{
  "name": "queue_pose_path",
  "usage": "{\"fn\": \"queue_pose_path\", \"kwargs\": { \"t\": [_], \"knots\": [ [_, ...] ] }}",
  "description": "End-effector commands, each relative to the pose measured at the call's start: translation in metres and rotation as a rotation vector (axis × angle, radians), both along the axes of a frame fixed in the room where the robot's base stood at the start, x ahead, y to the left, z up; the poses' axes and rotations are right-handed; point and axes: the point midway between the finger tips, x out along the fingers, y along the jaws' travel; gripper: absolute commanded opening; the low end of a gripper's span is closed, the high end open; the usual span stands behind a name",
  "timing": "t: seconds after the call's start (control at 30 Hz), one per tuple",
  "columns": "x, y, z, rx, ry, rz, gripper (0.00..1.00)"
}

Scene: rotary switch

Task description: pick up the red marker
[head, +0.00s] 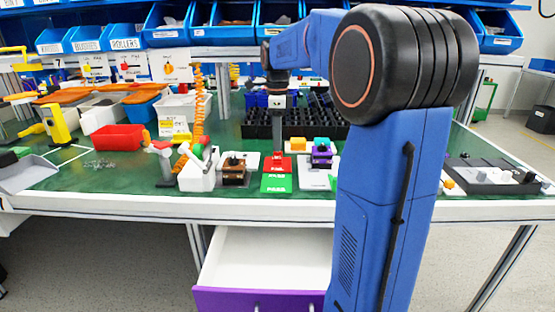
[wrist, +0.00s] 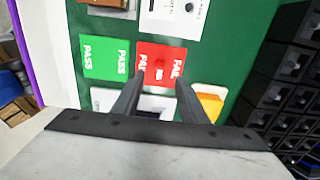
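A red card (wrist: 172,54) marked FAIL lies flat on the green bench mat; it also shows in the head view (head: 270,165). A small red piece with a pale mark (wrist: 158,68) appears on the card, between my fingers in the wrist view. I cannot tell whether it is the red marker; no pen-like marker is clear elsewhere. My gripper (wrist: 160,54) is open, its two dark fingers apart with nothing held between them. In the head view my gripper (head: 278,150) points down over the red card. Its height above the card is hard to judge.
A green PASS card (wrist: 105,58) adjoins the red one. A yellow block (wrist: 209,104) is close to the right finger. A brown block (head: 236,170) and purple switch block (head: 321,156) flank the cards. A black bin grid (head: 315,120) stands behind. An open drawer (head: 265,255) sits below.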

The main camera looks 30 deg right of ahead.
Motion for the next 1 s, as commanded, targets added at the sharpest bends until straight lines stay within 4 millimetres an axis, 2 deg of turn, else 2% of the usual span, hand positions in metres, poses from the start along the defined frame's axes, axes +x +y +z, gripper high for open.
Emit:
{"fn": "queue_pose_path", "kwargs": {
  "t": [0.17, 0.5, 0.83, 0.87, 1.0],
  "knots": [
    [0.000, 0.000, -0.009, 0.000, 0.000, 0.000, 0.39],
    [-0.002, 0.000, -0.051, 0.001, 0.002, 0.000, 0.39],
    [-0.001, 0.000, -0.057, -0.001, -0.001, 0.000, 0.39],
    [-0.001, 0.000, -0.057, -0.001, -0.001, 0.000, 0.34],
    [-0.001, 0.000, -0.057, -0.001, -0.001, 0.000, 0.01]
  ]
}}
